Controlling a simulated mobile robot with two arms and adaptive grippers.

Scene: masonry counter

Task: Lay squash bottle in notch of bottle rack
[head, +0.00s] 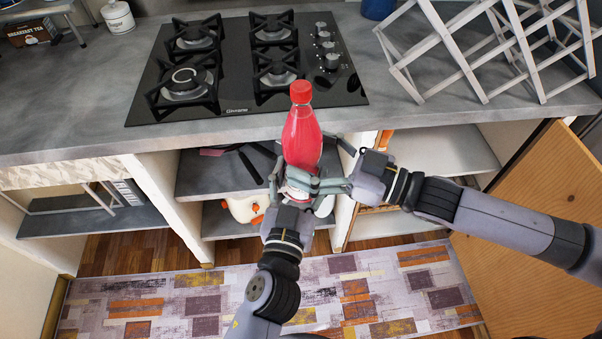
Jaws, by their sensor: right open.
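The squash bottle (301,137), with red liquid and a red cap, is upright in the air in front of the counter's edge. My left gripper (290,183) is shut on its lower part. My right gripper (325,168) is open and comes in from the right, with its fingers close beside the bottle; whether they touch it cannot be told. The fingers of both grippers overlap there and hide the bottle's lower end. The bottle rack (466,67), a pale lattice of crossed slats, stands on the counter at the upper right. No bottle shows in it.
A black gas hob (232,105) lies on the grey counter (75,122) left of the rack. A white canister (118,16) and a tea box (32,31) stand at the upper left. Open shelves are below, and a wooden door (545,215) stands open at right.

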